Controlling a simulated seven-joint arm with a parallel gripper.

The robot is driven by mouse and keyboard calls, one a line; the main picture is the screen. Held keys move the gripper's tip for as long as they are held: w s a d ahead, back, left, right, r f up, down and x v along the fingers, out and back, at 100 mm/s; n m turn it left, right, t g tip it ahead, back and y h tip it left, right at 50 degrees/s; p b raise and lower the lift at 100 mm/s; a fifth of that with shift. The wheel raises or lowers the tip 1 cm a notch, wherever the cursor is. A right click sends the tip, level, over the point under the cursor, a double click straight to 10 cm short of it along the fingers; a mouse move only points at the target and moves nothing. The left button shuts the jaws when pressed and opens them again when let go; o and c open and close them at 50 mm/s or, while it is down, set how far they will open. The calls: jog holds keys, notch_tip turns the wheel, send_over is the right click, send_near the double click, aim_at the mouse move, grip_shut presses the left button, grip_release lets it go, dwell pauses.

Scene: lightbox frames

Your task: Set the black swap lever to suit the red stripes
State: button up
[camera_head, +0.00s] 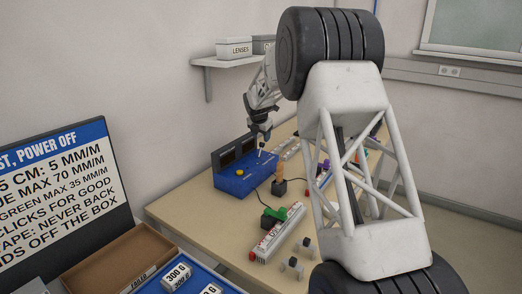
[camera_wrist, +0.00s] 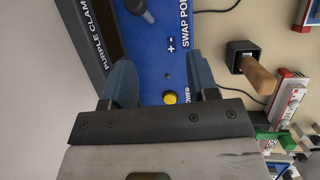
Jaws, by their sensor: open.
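The blue box (camera_head: 238,182) stands on the table with an upright black panel (camera_head: 228,158) of dark windows at its back. In the wrist view, the black swap lever (camera_wrist: 139,8) sticks up from the blue top at the upper edge, partly cut off. "SWAP PO…" and a plus and minus are printed beside it. A yellow button (camera_wrist: 169,98) lies below, near the gripper. My gripper (camera_wrist: 162,80) is open and empty, its two fingers apart over the blue top, short of the lever. In the head view my gripper (camera_head: 264,132) hangs above the box. I cannot make out red stripes.
A wooden handle (camera_wrist: 258,76) stands in a black block right of the box. A white power strip (camera_head: 283,232) with a green plug and small grey blocks (camera_head: 293,265) lie on the table. A sign (camera_head: 55,180) and an open cardboard box (camera_head: 118,262) are at left.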

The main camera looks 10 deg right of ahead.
jog(key=n, duration=0.2)
send_over(261, 146)
jog(key=s+a, duration=0.1)
jog(key=s, duration=0.1)
notch_tip(261, 146, down, 3)
jog(key=shift+f, duration=0.1)
jog(key=shift+f, duration=0.15)
jog(key=shift+x, duration=3.75)
grip_shut()
